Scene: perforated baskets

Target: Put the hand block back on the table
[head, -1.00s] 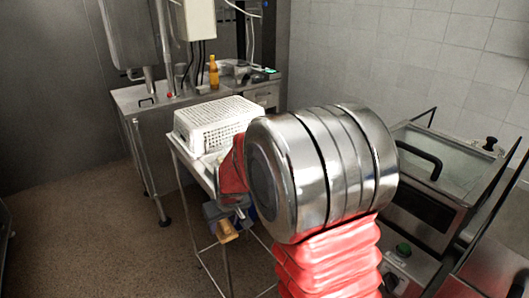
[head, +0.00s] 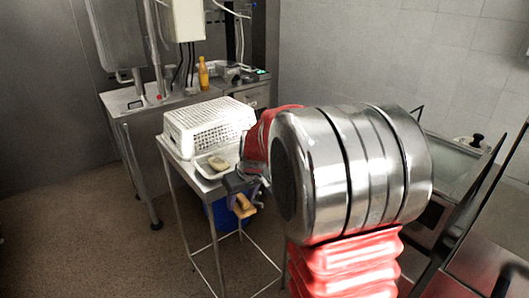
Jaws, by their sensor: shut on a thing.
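My gripper (head: 243,199) is shut on a tan block (head: 244,209), which I take as the hand block. It hangs below the fingers, slightly tilted, and the fingers hide its upper part. My gripper and the block are in front of the right end of the small steel table (head: 181,160), apparently below the level of its top. My red and silver arm reaches in from the right and hides the table's far right part.
A white perforated basket (head: 208,126) lies on the table. In front of it is a pale shallow tray (head: 203,171) holding a similar tan piece (head: 218,162). A blue container (head: 220,216) is beneath. A steel counter (head: 125,103) with a yellow bottle (head: 203,73) stands behind.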

